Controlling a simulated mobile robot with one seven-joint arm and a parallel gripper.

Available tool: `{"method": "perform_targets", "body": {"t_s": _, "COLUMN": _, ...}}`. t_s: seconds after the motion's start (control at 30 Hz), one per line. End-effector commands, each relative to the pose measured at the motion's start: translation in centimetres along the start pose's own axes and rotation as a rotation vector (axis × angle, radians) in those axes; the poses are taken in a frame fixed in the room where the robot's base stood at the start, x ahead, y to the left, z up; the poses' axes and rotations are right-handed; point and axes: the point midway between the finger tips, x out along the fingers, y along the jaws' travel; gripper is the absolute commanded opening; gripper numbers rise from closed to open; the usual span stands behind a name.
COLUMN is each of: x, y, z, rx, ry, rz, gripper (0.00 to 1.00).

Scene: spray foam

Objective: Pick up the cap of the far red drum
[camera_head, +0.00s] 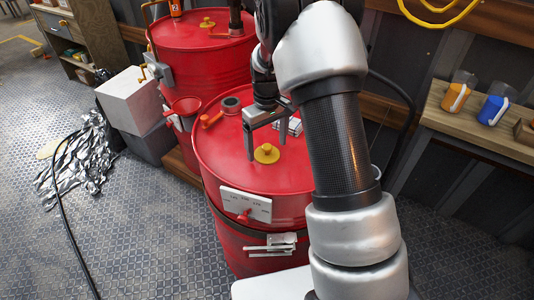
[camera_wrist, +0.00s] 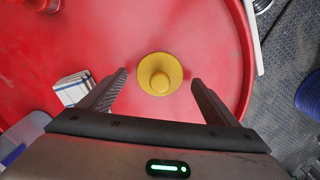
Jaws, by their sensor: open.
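The far red drum (camera_head: 225,62) stands at the back, with a yellow cap (camera_head: 207,22) on its top. The near red drum (camera_head: 215,160) stands in front of it and has its own yellow cap (camera_head: 267,155). My gripper (camera_head: 266,149) is over the near drum, pointing down with its fingers apart and nothing held. In the wrist view the near drum's round yellow cap (camera_wrist: 160,73) shows between the open fingertips (camera_wrist: 159,78). I cannot tell the exact height of the fingertips above the drum top.
A dark round fitting (camera_head: 231,104), a red-handled tool and small white boxes (camera_head: 294,127) lie on the near drum. White and grey boxes (camera_head: 130,98) are at left. A wooden bench (camera_head: 470,125) with mugs is at right.

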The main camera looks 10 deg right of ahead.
Motion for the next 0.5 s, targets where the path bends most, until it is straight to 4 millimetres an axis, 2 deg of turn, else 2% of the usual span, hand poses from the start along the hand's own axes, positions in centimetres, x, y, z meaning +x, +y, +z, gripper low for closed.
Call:
{"method": "perform_targets", "body": {"t_s": 0.1, "x": 1.1, "y": 0.0, "z": 0.03, "rx": 0.001, "ry": -0.001, "rz": -0.001, "gripper": 0.83}}
{"method": "perform_targets", "body": {"t_s": 0.33, "x": 1.22, "y": 0.02, "z": -0.01, "rx": 0.001, "ry": 0.001, "rz": 0.0, "gripper": 0.83}}
{"method": "perform_targets", "body": {"t_s": 0.37, "x": 1.21, "y": 0.02, "z": -0.01, "rx": 0.001, "ry": 0.0, "rz": 0.0, "gripper": 0.82}}
{"method": "perform_targets", "body": {"t_s": 0.5, "x": 1.2, "y": 0.02, "z": 0.0, "rx": 0.001, "ry": 0.0, "rz": 0.0, "gripper": 0.58}}
